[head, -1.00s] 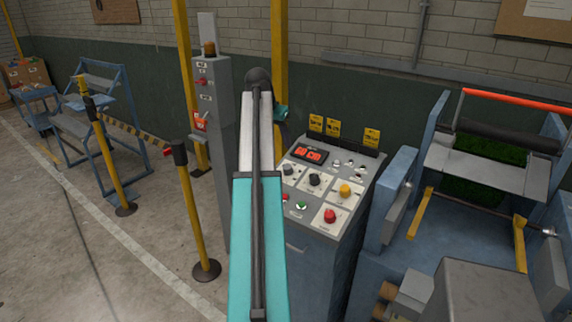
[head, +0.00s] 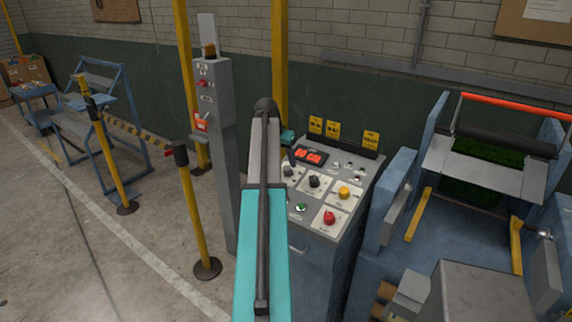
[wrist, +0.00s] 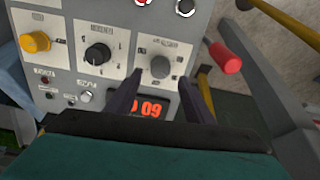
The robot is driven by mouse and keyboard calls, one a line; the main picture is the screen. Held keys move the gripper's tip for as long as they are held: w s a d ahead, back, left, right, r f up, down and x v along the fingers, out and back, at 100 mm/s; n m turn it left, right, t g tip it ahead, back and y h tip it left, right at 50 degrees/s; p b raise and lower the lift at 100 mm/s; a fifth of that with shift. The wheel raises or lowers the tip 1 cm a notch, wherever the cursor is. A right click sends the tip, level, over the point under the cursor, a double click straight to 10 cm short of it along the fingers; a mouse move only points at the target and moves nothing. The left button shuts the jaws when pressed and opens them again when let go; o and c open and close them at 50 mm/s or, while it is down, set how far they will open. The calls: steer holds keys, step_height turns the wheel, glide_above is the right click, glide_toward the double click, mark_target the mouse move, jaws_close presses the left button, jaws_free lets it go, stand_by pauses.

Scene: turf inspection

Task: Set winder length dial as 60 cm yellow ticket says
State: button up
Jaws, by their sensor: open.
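The winder's control panel (head: 322,190) stands right of my arm in the head view. My gripper (wrist: 160,76) is open, its two dark fingers on either side of a grey dial (wrist: 160,66) in the wrist view. I cannot tell if they touch it. The dial's label is too blurred to read. A red digital display (wrist: 150,109) lies between the fingers, partly hidden; its digits look like "0 09" in this view, where the panel appears upside down. Three yellow tickets (head: 332,129) stand along the panel's back edge; their writing is not legible.
A black knob (wrist: 98,54) and a yellow knob (wrist: 35,42) sit beside the grey dial. A red button (head: 329,217) and a green button (head: 300,207) are lower on the panel. A grey post (head: 213,130) stands left of my arm, the turf machine (head: 470,200) right.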

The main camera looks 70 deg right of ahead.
mark_target(287, 168)
steer(key=shift+p+x, duration=0.55)
steer(key=shift+x, duration=1.6)
steer(key=c, duration=1)
